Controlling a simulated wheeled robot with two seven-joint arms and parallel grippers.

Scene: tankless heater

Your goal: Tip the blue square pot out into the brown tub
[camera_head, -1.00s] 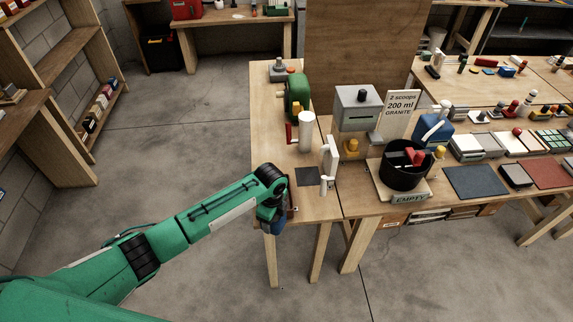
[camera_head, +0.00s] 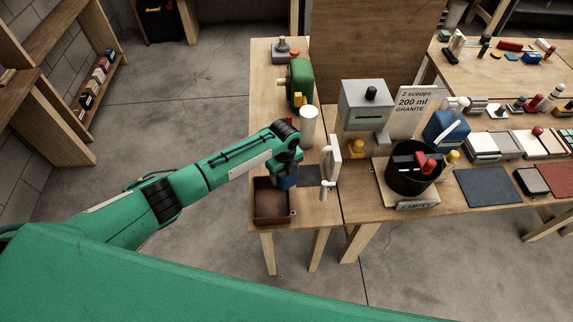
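The brown tub (camera_head: 258,206) sits on the left table near its front edge, and its inside looks dark brown. My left arm reaches in from the left, and my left gripper (camera_head: 284,174) is just behind the tub's back right corner. The blue square pot (camera_head: 288,181) is at the end of this arm and partly hidden by it. The gripper appears shut on the pot, though its fingers are not clearly seen. I cannot tell the pot's tilt or what is in it. My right gripper is not in view.
A dark mat (camera_head: 309,175) and a white upright panel with a handle (camera_head: 333,160) stand right of the pot. Behind are a white cylinder (camera_head: 308,125) and a green machine (camera_head: 300,82). A black bucket (camera_head: 411,178) stands farther right.

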